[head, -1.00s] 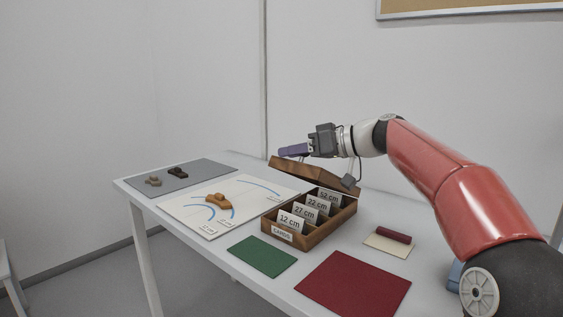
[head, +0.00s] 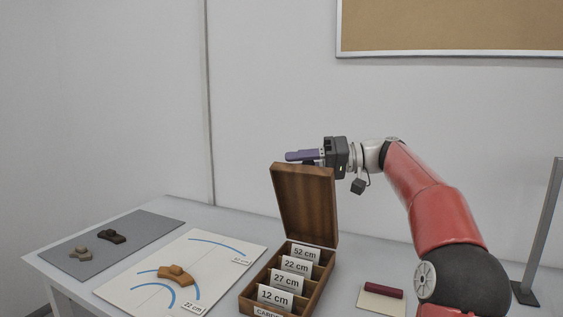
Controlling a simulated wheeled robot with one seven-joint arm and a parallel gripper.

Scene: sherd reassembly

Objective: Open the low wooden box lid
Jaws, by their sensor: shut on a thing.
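The low wooden box (head: 318,293) stands on the table, and its lid (head: 305,205) stands nearly upright along the far side. The inside of the box is exposed, with upright white cards (head: 285,281) marked 52, 22, 27 and 12 cm. My gripper (head: 306,158), with a purple part at its end, is at the lid's top edge and shut on it. The exact contact is small and partly hidden behind that edge.
A white sheet with blue arcs (head: 225,257) and a brown sherd (head: 172,272) lies left of the box. A grey mat (head: 75,262) holds small sherds farther left. A dark red roll (head: 384,289) on a pale pad lies to the right.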

